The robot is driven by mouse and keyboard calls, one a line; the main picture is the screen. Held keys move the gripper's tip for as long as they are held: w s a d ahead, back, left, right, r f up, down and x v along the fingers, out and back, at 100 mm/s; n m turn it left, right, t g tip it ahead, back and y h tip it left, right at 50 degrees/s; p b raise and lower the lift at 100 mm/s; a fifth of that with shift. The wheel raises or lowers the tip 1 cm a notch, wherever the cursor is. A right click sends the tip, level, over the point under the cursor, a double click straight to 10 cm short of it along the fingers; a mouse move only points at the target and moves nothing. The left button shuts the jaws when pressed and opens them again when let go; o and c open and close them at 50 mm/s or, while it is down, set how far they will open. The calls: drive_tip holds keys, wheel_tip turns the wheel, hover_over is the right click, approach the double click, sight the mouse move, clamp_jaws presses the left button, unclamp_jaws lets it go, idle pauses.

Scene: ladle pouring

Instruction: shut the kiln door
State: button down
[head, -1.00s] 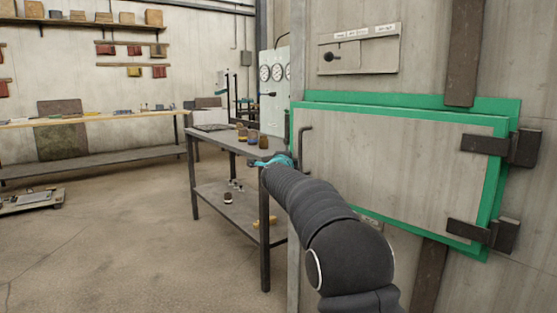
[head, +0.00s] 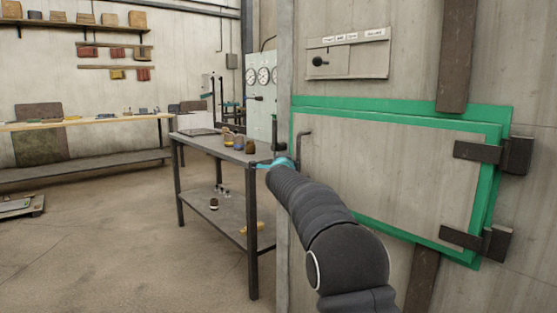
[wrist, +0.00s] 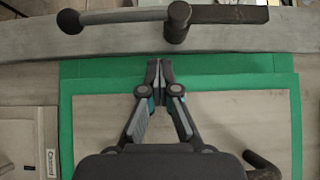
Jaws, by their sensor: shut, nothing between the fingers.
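The kiln door (head: 390,170) is a pale panel with a green border on the right in the head view. Its dark hinges (head: 490,152) are on the right. It looks close to its green surround, but I cannot tell whether it is fully shut. A dark bent handle (head: 303,143) shows near its left edge. My gripper (head: 266,162) is left of that handle, partly hidden by my arm. In the wrist view my gripper (wrist: 158,66) is shut and empty, its tips over the green border (wrist: 110,68). I cannot tell whether it touches.
A grey post with a dark knobbed lever (wrist: 175,16) crosses the top of the wrist view. A metal table (head: 215,150) holding small jars stands left of the kiln. Open floor (head: 100,240) lies at the left. A plate with a black knob (head: 348,56) is above the door.

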drive_tip(key=s+a, duration=0.8)
drive_tip(key=a, duration=0.3)
drive_tip(key=s+a+f+n+g+y, duration=0.3)
drive_tip(key=s+a+f+n+y, duration=0.15)
drive_tip(key=f+n, duration=0.2)
drive_tip(key=s+a+f+n+g+y, duration=0.2)
drive_tip(key=s+a+f+n+y, duration=0.1)
drive_tip(key=a+f+n, duration=0.3)
drive_tip(key=s+d+f+n+g, duration=0.3)
drive_tip(key=s+d+f, duration=0.15)
drive_tip(key=s, duration=0.65)
drive_tip(key=s+d+f+n+g, duration=0.35)
drive_tip(key=s+d, duration=0.25)
drive_tip(key=s, duration=0.4)
drive_tip(key=s+d+h, duration=0.2)
drive_tip(key=s+d, duration=0.7)
drive_tip(key=s, duration=0.4)
drive_tip(key=s+d+h, duration=0.2)
drive_tip(key=s+d, duration=0.6)
drive_tip(key=s, duration=0.6)
drive_tip(key=shift+s+d+r+n+g+h, duration=0.15)
drive_tip(key=shift+s+d+n+g+h, duration=0.05)
drive_tip(key=shift+d+n+g+h, duration=0.2)
